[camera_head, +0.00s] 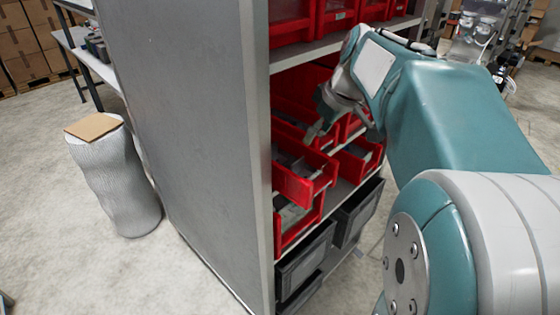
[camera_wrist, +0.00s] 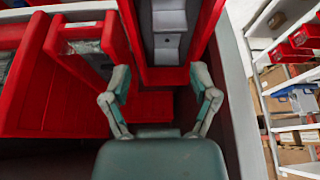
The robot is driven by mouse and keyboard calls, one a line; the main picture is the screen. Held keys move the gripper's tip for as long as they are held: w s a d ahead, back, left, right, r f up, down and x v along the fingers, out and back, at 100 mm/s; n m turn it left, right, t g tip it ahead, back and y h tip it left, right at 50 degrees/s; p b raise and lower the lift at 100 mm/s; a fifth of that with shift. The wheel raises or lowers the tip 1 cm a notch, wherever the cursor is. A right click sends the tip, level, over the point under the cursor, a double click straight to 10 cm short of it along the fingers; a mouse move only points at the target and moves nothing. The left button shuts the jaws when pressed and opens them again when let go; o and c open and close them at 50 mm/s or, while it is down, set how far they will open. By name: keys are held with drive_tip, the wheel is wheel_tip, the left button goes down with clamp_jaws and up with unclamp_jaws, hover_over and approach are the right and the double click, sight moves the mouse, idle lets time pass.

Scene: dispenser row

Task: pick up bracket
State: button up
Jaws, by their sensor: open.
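My gripper (camera_head: 340,118) is open and empty, reaching into the shelf in front of the red bins. In the wrist view its two fingers (camera_wrist: 162,82) are spread apart, pointing at a red bin. A grey metal bracket (camera_wrist: 168,22) with holes lies in that bin, straight ahead between the fingertips and apart from them. Its far end is cut off by the top of the frame. In the head view grey parts show in a red bin (camera_head: 304,190) below the gripper, but I cannot tell which one is the bracket.
The shelf's tall grey side panel (camera_head: 190,120) stands close on the left. More red bins (camera_wrist: 85,65) flank the gripper, and black bins (camera_head: 305,262) sit below. A shelf board (camera_head: 335,42) runs above. A grey stool-like drum (camera_head: 115,180) stands on open floor.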

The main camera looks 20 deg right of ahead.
sight(298, 161)
drive_tip(key=a+f, duration=0.1)
drive_tip(key=f, duration=0.1)
drive_tip(key=w+a+f, duration=0.1)
drive_tip(key=f, duration=0.1)
drive_tip(key=a+f, duration=0.1)
drive_tip(key=f, duration=0.1)
drive_tip(key=shift+w+a+f, duration=0.1)
drive_tip(key=shift+w, duration=0.3)
drive_tip(key=f, duration=0.2)
drive_tip(key=w+f, duration=0.1)
drive_tip(key=shift+d, duration=0.35)
drive_tip(key=shift+d+f, duration=0.1)
drive_tip(key=shift+d, duration=0.05)
drive_tip(key=shift+a, duration=0.45)
drive_tip(key=c, duration=0.8)
